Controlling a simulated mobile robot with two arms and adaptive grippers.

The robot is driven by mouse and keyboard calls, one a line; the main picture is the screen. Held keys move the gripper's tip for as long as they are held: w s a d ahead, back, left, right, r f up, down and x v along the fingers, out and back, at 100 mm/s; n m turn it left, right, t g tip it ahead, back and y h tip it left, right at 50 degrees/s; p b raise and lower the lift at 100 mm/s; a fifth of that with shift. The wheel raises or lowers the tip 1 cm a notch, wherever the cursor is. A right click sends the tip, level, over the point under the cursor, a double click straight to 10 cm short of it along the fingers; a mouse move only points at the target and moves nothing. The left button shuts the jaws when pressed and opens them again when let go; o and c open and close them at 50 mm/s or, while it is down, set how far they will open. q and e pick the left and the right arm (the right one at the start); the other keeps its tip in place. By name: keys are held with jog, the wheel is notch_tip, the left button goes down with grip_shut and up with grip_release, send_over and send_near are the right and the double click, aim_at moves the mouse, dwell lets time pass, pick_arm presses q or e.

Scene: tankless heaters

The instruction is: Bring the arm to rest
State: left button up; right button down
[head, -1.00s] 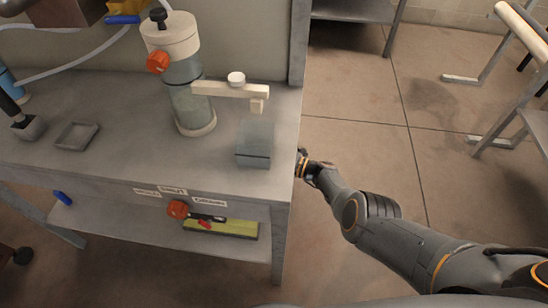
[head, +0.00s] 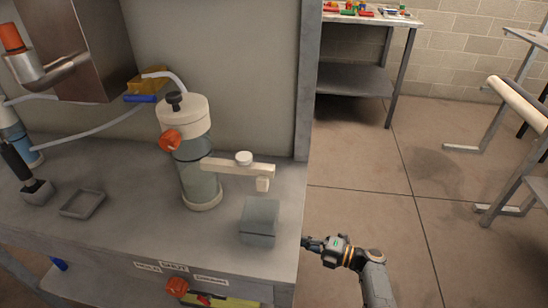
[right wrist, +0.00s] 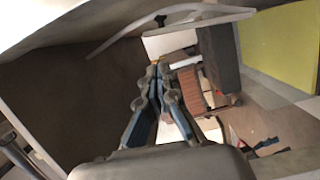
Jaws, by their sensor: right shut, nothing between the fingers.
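My right arm comes in from the lower right of the head view, beside the right edge of the workbench. My right gripper (head: 312,243) is just off that edge, level with the bench top in the picture; whether it touches the bench cannot be told. In the right wrist view its two fingers (right wrist: 155,78) are together, with nothing between them. My left gripper is in no view.
The grey workbench (head: 110,222) carries a canister with an orange knob (head: 198,165), a grey block (head: 260,220) and a small square tray (head: 82,203). Open floor (head: 365,205) lies to the right. A shelf table (head: 352,78) and a metal frame (head: 490,150) stand further back.

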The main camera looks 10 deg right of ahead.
jog(key=s+d+f+n+g+h, duration=0.2)
jog(key=s+f+n+g+h, duration=0.25)
jog(key=s+f+n, duration=0.85)
jog(key=s+d+f+n+g+h, duration=0.35)
jog(key=s+f+n+h, duration=0.25)
jog(key=s+f+n, duration=0.7)
pick_arm(q)
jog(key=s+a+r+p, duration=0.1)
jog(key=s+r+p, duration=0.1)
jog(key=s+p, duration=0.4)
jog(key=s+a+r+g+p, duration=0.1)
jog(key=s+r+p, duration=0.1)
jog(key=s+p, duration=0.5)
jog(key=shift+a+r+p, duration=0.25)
jog(key=shift+p, duration=0.35)
pick_arm(e)
jog(key=s+d+r+n+h, duration=0.1)
jog(key=s+n+h, duration=0.1)
jog(key=s+n, duration=0.7)
jog(key=s+d+r+n+h, duration=0.1)
jog(key=s+d+n+h, duration=0.1)
jog(key=s+n, duration=0.8)
jog(key=s, duration=0.3)
jog(key=shift+s, duration=0.25)
